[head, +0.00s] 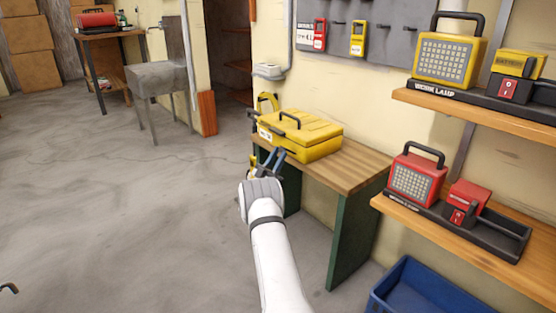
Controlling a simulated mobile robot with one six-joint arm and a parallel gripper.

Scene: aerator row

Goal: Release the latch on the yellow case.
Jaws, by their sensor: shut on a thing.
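The yellow case (318,141) sits shut on a small wooden bench, its dark carry handle (289,119) on top of the lid. My gripper (276,156) is at the case's near left front side, its dark fingers closed against that face. It is shut on what appears to be the case's latch, which the fingers hide. A pale label shows on the left end of the case. Whether the latch is fastened cannot be told.
The bench (350,168) has bare wood right of the case. Shelves at right hold a yellow work lamp (447,58) and a red work lamp (416,179). A blue bin (405,272) stands below. Open floor lies to the left.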

